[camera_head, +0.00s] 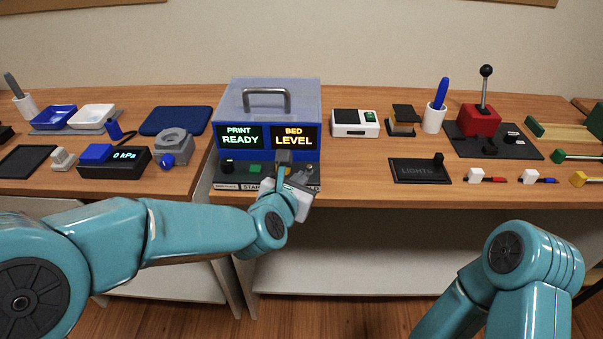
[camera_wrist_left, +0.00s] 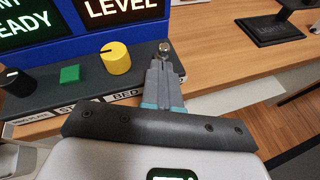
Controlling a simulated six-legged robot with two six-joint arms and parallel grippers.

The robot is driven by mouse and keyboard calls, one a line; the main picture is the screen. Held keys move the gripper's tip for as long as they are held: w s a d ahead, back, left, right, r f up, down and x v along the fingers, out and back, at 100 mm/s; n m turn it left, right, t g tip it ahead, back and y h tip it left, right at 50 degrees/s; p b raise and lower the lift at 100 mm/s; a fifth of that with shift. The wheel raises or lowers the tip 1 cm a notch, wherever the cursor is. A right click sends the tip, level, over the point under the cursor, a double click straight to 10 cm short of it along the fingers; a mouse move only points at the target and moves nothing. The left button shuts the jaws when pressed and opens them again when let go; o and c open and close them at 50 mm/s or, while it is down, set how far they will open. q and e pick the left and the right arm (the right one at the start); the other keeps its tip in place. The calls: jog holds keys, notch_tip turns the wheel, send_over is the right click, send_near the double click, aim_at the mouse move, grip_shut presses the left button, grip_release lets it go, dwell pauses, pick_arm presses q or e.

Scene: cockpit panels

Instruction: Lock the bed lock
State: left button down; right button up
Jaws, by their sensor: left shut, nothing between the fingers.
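The blue printer box (camera_head: 240,143) has two lit displays reading "PRINT READY" and "BED LEVEL". A grey control strip (camera_head: 228,182) runs along its front. In the left wrist view the strip carries a black knob (camera_wrist_left: 17,80), a green button (camera_wrist_left: 70,74), a yellow knob (camera_wrist_left: 116,58) and a small metal toggle-like part (camera_wrist_left: 165,48) at its right end. This part may be the bed lock; the label below is partly hidden. My left gripper (camera_wrist_left: 164,66) is shut and empty, its tips right at the metal part; contact cannot be told. My right gripper is out of view.
A white device (camera_head: 354,123) and a black "LIGHTS" panel (camera_head: 415,171) stand to the right of the printer. A pressure gauge box (camera_head: 113,165) and a grey clamp-like part (camera_head: 174,144) are to its left. Bare wood lies between the printer and the lights panel.

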pick_arm(q)
jog(key=shift+w+d+r, duration=0.15)
jog(key=shift+w+d, duration=0.05)
jog(key=shift+w, duration=0.25)
